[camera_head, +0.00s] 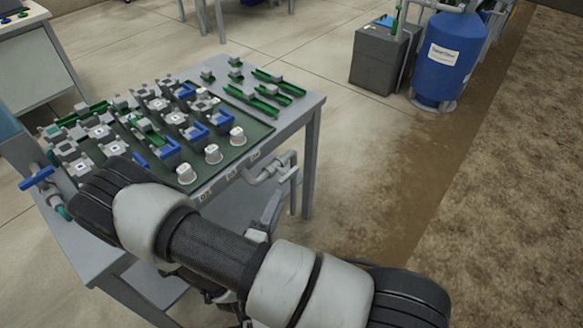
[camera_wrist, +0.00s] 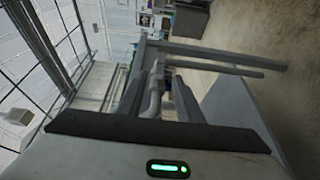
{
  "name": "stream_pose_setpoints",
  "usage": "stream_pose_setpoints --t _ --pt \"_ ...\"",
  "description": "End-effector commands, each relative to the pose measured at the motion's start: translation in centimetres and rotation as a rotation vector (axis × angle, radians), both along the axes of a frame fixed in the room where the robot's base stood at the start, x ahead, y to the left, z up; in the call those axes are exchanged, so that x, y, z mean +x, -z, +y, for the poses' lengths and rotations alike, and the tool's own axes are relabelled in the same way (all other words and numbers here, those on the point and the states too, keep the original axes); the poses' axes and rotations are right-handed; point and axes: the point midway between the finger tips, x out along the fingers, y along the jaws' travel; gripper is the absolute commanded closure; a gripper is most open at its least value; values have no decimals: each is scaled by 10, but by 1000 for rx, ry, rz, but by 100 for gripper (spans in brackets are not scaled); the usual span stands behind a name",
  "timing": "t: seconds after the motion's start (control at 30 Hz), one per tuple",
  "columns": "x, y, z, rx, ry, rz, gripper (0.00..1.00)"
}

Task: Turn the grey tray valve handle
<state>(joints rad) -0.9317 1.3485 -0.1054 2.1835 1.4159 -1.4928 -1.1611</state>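The grey valve and pipe (camera_head: 268,174) stick out from the right side of the table, under its edge. The grey valve handle (camera_head: 288,172) seems to be the short lever at the pipe's outer end. In the wrist view the grey pipe (camera_wrist: 154,92) rises ahead of my gripper, beside the table frame. My gripper (camera_wrist: 184,98) is just below the valve in the head view, mostly hidden by my arm. Grey parts ahead of its palm overlap the pipe area, so its finger gap and any contact with the handle are unclear.
The grey table (camera_head: 309,106) carries a dark green mat with several blue, green and white fittings. A blue-handled valve (camera_head: 37,178) is on its left side. A blue tank (camera_head: 443,60) and a grey box (camera_head: 380,62) stand behind. The floor right of the table is clear.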

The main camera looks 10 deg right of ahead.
Motion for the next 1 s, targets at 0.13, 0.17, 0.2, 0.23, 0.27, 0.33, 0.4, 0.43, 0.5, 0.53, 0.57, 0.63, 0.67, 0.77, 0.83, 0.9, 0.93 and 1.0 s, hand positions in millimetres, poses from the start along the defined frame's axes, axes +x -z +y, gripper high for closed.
stream_pose_setpoints --t 0.13,0.17,0.2,0.23,0.27,0.33,0.4,0.43,0.5,0.53,0.57,0.63,0.67,0.77,0.83,0.9,0.93,1.0 --pt "28 2 -18 2 4 -2 67" --pt "33 2 -22 2 5 -2 67" --pt "41 3 -26 2 4 -4 67" --pt "47 3 -29 3 4 -3 67" --pt "52 3 -33 3 4 -3 67" --pt "65 4 -41 4 5 -2 67" --pt "78 4 -49 4 4 -3 67" --pt "84 4 -53 3 4 -2 67" --pt "96 5 -59 4 3 -3 67" --pt "100 5 -62 4 4 -3 67" --pt "105 5 -65 4 3 -3 67" --pt "113 5 -70 5 3 -2 67" --pt "117 5 -72 6 3 -2 67" --pt "125 5 -76 5 1 -2 67" --pt "128 5 -78 4 1 0 67" --pt "130 5 -80 4 0 0 67" --pt "130 5 -80 4 0 0 67" --pt "131 5 -80 4 0 0 67"
